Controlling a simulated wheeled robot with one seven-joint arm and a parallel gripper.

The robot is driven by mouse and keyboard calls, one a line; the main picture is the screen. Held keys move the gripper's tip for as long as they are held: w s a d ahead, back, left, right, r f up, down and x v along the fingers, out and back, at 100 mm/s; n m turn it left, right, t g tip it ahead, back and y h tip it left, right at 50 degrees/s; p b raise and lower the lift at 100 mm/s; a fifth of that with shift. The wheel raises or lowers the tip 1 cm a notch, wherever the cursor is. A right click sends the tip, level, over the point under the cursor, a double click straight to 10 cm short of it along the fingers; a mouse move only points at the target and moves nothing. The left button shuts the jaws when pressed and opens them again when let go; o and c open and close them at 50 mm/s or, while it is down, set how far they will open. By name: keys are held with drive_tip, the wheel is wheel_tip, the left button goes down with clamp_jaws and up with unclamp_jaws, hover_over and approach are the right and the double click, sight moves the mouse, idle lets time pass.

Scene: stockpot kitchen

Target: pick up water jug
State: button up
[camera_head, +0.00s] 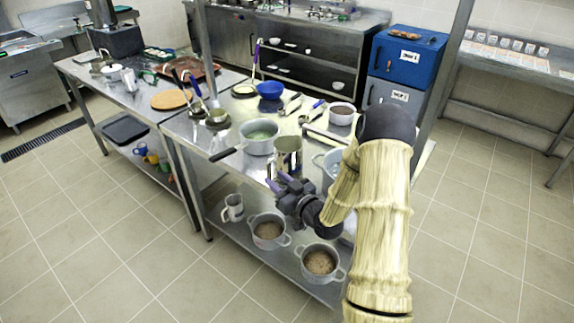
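A metal jug (288,152) stands upright near the front edge of the steel table, next to a green-filled saucepan. A second, pale jug-like vessel (232,209) with a handle stands on the lower shelf; I cannot tell for sure which one is the water jug. My gripper (274,184) is dark with purplish fingers. It appears just in front of the table edge, below the metal jug in the picture and up and to the right of the pale vessel. I see nothing held in it, but its finger opening is too small to judge.
The saucepan (258,136), a blue bowl (270,89) and utensils crowd the tabletop (222,143). Two pots (268,231) (320,262) stand on the lower shelf. My arm hides part of a pot (328,166) at the right. The floor (130,235) at left is clear.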

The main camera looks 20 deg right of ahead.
sight(269, 171)
drive_tip(key=x, duration=0.2)
drive_tip(key=p+x, duration=0.1)
drive_tip(key=x, duration=0.1)
drive_tip(key=shift+w+a+r, duration=0.1)
drive_tip(key=shift+w+r, duration=0.15)
drive_tip(key=shift+r, duration=0.1)
clamp_jaws()
